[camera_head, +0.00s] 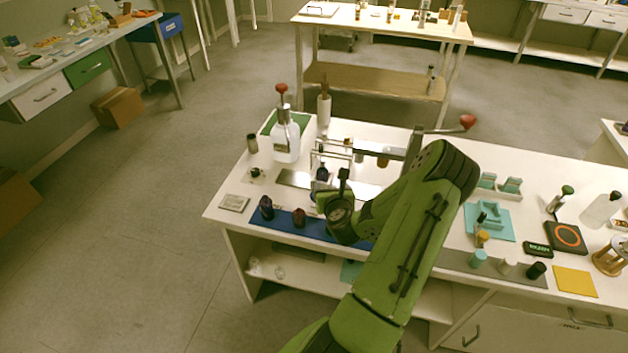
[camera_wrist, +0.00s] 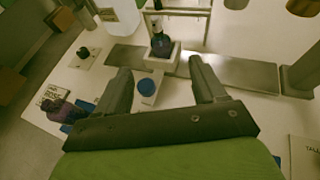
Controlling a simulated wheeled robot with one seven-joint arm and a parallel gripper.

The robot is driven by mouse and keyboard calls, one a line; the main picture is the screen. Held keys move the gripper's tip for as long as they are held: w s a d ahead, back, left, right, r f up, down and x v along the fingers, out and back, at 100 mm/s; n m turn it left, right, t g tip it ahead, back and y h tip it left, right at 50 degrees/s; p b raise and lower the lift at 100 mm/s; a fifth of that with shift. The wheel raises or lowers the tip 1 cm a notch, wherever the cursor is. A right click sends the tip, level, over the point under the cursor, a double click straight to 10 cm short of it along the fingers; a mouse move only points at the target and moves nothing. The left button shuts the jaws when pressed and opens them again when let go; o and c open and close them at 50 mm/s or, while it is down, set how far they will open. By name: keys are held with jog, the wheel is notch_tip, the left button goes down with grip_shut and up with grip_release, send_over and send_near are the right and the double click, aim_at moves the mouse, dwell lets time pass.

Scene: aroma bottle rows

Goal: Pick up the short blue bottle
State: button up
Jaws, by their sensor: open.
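A small dark blue bottle (camera_head: 322,173) stands upright near the middle of the table. In the wrist view this bottle (camera_wrist: 160,45) stands in a pale square holder (camera_wrist: 168,59), just beyond and between my fingertips. In the head view my arm hides most of the gripper.
A dark reddish bottle (camera_head: 299,217) stands on the mat beside my wrist. A metal rail frame (camera_head: 333,152) and a large white pump bottle (camera_head: 285,140) stand behind. A round blue piece (camera_wrist: 146,86) sits on a white plate below the fingers.

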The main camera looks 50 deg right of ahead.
aim_at(323, 171)
jog(key=b+x, duration=0.1)
jog(key=x, duration=1.3)
jog(key=shift+f, duration=0.1)
jog(key=c, duration=1.1)
